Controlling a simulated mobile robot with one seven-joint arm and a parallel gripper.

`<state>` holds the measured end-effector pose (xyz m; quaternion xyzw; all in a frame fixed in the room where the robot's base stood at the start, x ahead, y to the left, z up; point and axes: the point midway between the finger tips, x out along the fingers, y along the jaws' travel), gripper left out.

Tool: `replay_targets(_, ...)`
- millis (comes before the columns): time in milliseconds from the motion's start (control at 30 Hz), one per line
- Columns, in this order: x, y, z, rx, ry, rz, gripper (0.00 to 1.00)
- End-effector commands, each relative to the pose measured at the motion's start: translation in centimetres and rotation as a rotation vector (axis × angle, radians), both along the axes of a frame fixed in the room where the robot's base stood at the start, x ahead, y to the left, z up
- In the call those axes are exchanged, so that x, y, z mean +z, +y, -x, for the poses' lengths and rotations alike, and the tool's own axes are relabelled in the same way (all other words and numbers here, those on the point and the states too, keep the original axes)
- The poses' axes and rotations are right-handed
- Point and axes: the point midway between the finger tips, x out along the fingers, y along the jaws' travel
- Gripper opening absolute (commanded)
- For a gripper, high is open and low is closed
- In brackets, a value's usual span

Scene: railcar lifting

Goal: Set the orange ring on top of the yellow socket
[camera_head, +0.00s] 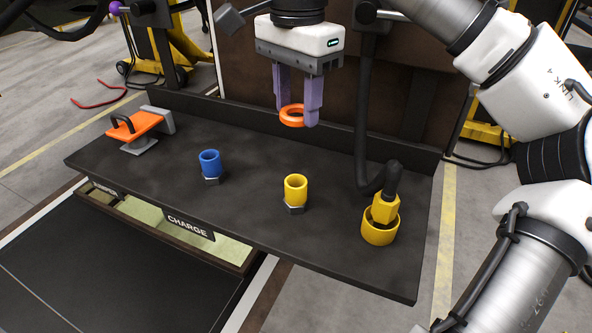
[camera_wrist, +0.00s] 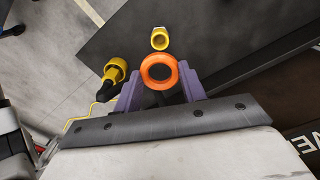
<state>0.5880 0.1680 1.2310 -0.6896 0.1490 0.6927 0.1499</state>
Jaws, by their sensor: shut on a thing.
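My gripper (camera_head: 297,108) is shut on the orange ring (camera_head: 291,116), held between its two purple fingers above the dark bench. In the wrist view the orange ring (camera_wrist: 159,72) sits between the fingertips, with its hole facing the camera. The yellow socket (camera_head: 295,188) stands upright on the bench with a grey nut-like base, below the ring in the head view and apart from it. In the wrist view the yellow socket (camera_wrist: 160,39) shows just beyond the ring.
A blue socket (camera_head: 210,163) stands to the left of the yellow one. A yellow connector with a black cable (camera_head: 381,228) stands at the right. An orange handled tool (camera_head: 134,126) lies at the far left. The bench (camera_head: 250,165) between them is clear.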

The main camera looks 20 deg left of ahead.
Motion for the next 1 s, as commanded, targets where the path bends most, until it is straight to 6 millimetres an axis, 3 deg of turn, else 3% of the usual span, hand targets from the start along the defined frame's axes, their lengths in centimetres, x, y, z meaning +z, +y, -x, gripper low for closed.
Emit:
replay_targets(100,-2.9,0.0,0.1,0.004,0.004,-0.002,0.2)
replay_targets(300,-6.2,0.0,0.0,0.002,0.002,-0.001,0.2)
replay_targets(567,-7.9,0.0,0.0,0.001,0.001,0.0,0.2)
replay_targets(800,-10.9,0.0,0.0,0.0,-0.001,0.0,0.2)
replay_targets(1000,-10.9,0.0,0.0,0.0,-0.001,0.0,0.2)
